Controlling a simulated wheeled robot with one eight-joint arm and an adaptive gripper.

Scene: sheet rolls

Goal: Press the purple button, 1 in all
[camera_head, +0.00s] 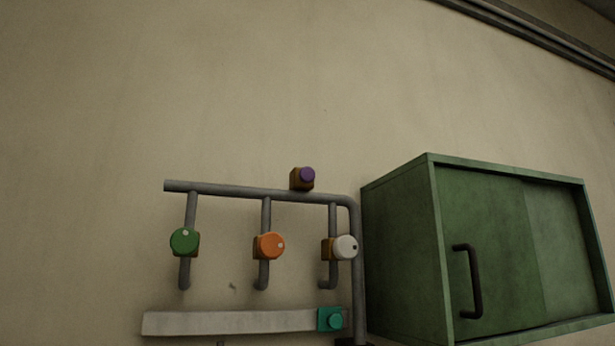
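The purple button (307,174) is a small round cap on the front of a brown box (298,181). The box sits at the top of a grey horizontal pipe, near its right end, in the head view. Nothing covers the button. I cannot tell from this view whether it is pressed in. My gripper is not in view.
Green (184,242), orange (270,246) and white (345,247) round knobs sit on pipes below. A teal button box (331,320) is at the right end of a pale ledge (230,323). A green cabinet (500,255) juts out at right. The wall above is clear.

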